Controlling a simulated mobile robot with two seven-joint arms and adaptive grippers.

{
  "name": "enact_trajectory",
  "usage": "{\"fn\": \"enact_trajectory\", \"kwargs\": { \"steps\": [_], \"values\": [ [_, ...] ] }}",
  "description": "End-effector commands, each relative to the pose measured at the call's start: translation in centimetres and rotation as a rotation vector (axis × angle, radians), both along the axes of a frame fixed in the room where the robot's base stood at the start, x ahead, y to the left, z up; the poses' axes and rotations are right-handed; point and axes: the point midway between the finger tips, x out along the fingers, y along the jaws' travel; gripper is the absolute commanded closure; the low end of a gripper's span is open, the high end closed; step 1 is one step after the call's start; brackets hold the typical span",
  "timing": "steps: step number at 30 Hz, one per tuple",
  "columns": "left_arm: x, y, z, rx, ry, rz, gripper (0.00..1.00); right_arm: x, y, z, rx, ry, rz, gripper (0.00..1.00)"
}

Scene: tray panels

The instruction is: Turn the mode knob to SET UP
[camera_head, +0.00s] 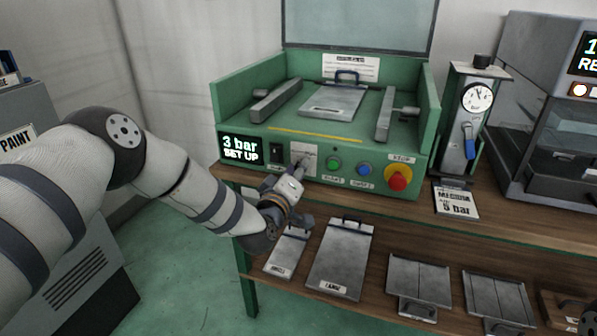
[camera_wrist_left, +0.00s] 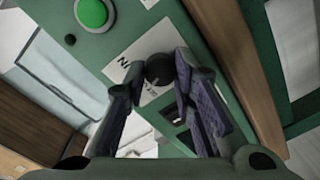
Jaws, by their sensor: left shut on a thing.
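The mode knob (camera_wrist_left: 158,70) is a dark round knob on a white label plate (camera_wrist_left: 127,62) on the green machine's front panel. My left gripper (camera_head: 301,166) reaches the panel from below. In the left wrist view its two fingers (camera_wrist_left: 160,76) are closed on either side of the knob. In the head view the gripper largely hides the knob. The machine's display (camera_head: 240,148) reads "3 bar" and "SET UP". My right gripper does not show.
A green button (camera_head: 333,163), a blue button (camera_head: 364,169) and a red stop button (camera_head: 398,178) lie right of the knob. A gauge (camera_head: 478,98) with a blue lever (camera_head: 469,140) stands further right. Several metal panels, including a large one (camera_head: 341,257), lie on the lower shelf.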

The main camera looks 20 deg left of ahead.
Motion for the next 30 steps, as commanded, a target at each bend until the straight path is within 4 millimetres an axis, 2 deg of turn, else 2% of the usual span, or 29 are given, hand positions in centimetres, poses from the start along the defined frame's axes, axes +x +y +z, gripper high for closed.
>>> {"fn": "enact_trajectory", "kwargs": {
  "steps": [15, 30],
  "values": [
    [-0.1, 0.0, -0.3, -0.385, 0.018, -0.001, 1.00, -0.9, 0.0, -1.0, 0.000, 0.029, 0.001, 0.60],
    [-0.1, 0.0, -0.2, -0.503, 0.020, -0.002, 1.00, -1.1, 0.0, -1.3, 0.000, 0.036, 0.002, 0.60]
  ]
}}
